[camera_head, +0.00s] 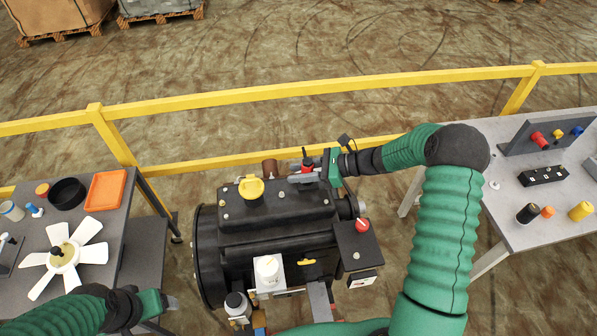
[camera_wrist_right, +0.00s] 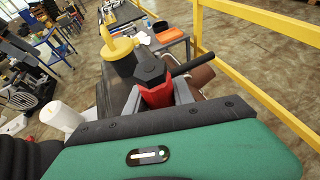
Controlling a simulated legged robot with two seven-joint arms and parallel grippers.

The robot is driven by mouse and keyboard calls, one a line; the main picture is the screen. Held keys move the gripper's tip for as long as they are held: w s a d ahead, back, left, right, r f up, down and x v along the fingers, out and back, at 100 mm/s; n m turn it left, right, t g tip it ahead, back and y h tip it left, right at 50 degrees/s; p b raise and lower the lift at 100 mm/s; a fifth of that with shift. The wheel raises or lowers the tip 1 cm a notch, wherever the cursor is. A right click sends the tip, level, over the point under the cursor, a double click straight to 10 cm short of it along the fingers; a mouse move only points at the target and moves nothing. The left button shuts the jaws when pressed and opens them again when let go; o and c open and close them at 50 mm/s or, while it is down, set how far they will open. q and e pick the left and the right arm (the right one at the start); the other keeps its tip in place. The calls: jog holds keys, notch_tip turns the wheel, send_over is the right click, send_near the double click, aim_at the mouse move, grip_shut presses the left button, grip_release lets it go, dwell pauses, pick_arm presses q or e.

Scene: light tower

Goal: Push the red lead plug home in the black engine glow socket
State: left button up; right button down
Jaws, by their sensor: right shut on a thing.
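The red lead plug (camera_head: 307,168) is between the fingers of my right gripper (camera_head: 308,174), at the back right of the black engine (camera_head: 275,215). In the right wrist view the red plug (camera_wrist_right: 157,94) is clamped between two grey fingers, with a black hexagonal top (camera_wrist_right: 148,68) and a black rod or cable beside it. The glow socket cannot be made out; the plug and gripper hide the engine top there, so I cannot tell how deep the plug sits. My left gripper (camera_head: 168,303) is low at the left, away from the engine; its finger gap is unclear.
A yellow cap (camera_head: 250,187) and a brown cylinder (camera_head: 270,167) are left of the plug. A yellow railing (camera_head: 250,98) runs behind the engine. The left table holds a white fan (camera_head: 64,256) and an orange tray (camera_head: 106,190). The right table (camera_head: 510,225) holds coloured plugs.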

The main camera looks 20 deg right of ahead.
jog(key=shift+s+f, duration=0.2)
jog(key=shift+f, duration=0.1)
jog(key=shift+w+d+r+p, duration=0.1)
jog(key=shift+w+r+p, duration=0.15)
jog(key=shift+r+p, duration=0.65)
jog(key=shift+r, duration=0.2)
jog(key=shift+s+d+r, duration=0.1)
jog(key=shift+w, duration=0.25)
jog(key=shift+s, duration=0.1)
jog(key=shift+f+b, duration=0.75)
jog(key=shift+f, duration=0.35)
jog(key=shift+s+f, duration=0.15)
dwell(0.3)
